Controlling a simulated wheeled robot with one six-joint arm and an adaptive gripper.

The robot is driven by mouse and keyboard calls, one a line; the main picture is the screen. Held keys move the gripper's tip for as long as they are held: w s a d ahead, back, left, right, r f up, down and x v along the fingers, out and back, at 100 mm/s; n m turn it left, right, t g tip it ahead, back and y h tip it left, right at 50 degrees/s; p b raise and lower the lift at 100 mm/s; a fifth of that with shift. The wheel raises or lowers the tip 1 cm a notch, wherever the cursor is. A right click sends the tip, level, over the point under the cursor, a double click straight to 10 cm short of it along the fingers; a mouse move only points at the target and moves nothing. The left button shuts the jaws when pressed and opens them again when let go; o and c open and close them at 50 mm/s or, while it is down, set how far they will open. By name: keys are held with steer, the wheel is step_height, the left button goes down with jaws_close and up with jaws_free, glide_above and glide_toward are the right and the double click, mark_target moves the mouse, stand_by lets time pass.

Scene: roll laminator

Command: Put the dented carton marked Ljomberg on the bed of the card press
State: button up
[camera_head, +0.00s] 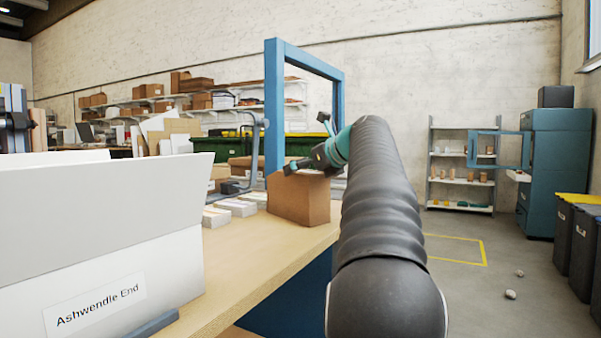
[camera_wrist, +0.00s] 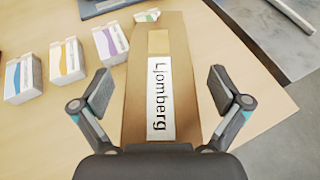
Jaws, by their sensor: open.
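The brown carton (camera_head: 299,200) stands on the wooden table near its right edge in the head view. In the wrist view the carton (camera_wrist: 187,105) lies below my gripper, with a white label reading Ljomberg and a tan tape patch. My gripper (camera_head: 316,158) is at the carton's top in the head view. In the wrist view its two fingers (camera_wrist: 161,90) are spread, one on each side of the carton, with nothing gripped. Whether they touch the carton I cannot tell. I cannot make out a dent. I cannot surely identify the card press or its bed.
A white box marked Ashwendle End (camera_head: 125,250) stands at the near left. A blue upright frame (camera_head: 274,110) rises behind the carton. Several small white boxes (camera_wrist: 66,62) stand left of the carton. Bare floor (camera_head: 455,285) lies right of the table.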

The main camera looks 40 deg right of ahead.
steer(key=v, duration=1)
steer(key=shift+w+p, duration=0.1)
steer(key=shift+p, duration=0.3)
steer(key=shift+p+x, duration=2)
steer(key=shift+x, duration=4.05)
steer(key=shift+f, duration=0.1)
